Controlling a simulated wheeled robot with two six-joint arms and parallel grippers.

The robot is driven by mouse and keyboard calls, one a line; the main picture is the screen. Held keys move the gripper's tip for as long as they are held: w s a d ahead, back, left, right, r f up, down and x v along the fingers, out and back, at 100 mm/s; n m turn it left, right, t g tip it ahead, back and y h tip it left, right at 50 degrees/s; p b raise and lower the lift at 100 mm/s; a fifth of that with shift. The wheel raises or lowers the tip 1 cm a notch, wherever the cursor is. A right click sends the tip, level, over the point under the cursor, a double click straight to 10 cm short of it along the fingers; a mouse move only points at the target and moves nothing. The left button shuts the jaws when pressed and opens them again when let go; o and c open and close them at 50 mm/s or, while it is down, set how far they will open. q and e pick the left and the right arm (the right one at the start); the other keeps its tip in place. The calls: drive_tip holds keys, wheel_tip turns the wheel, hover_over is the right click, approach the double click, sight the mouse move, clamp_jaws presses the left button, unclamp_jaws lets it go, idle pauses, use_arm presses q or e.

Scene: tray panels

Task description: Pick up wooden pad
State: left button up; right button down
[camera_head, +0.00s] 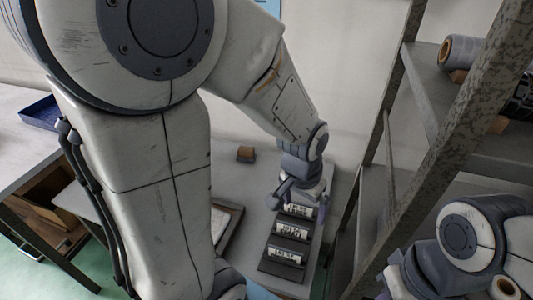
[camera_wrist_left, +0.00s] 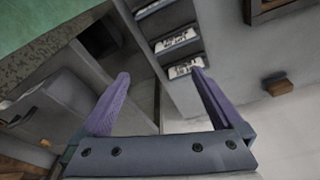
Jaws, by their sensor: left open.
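The wooden pad (camera_head: 245,153) is a small brown block with a dark lower part on the grey table, left of my left gripper. It also shows in the left wrist view (camera_wrist_left: 279,87), at the right, outside the fingers. My left gripper (camera_head: 298,201) is open and points down over the far end of the row of labelled panels, apart from the pad. In the left wrist view its two purple fingers (camera_wrist_left: 160,75) are spread with nothing held between them. My right gripper is not in view; only part of the right arm shows.
Dark panels with white labels (camera_head: 285,254) lie in a row on the table (camera_head: 262,203). A metal shelf rack (camera_head: 440,165) with spools stands close on the right. A framed tray (camera_head: 232,218) is partly hidden by my arm. A blue bin (camera_head: 40,112) is at far left.

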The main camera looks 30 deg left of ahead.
use_arm(q)
drive_tip(key=w+a+f+n+b, duration=0.1)
drive_tip(key=w+a+f+n, duration=0.15)
drive_tip(key=w+a, duration=0.55)
drive_tip(key=n+y, duration=0.1)
drive_tip(key=n, duration=0.1)
approach(245, 149)
drive_tip(key=shift+w+d+f, duration=0.1)
drive_tip(key=shift+w+d, duration=0.2)
drive_tip(key=shift+w, duration=0.1)
drive_tip(key=shift+a+f+g, duration=0.15)
drive_tip(key=shift+f+g, duration=0.15)
drive_tip(key=f, duration=0.3)
drive_tip(key=w+f, duration=0.1)
drive_tip(key=f, duration=0.5)
drive_tip(key=shift+w+a+f, duration=0.2)
drive_tip(key=shift+a+f, duration=0.15)
drive_tip(key=shift+a, duration=0.05)
drive_tip(key=c, duration=1.2)
drive_tip(key=shift+o, duration=0.2)
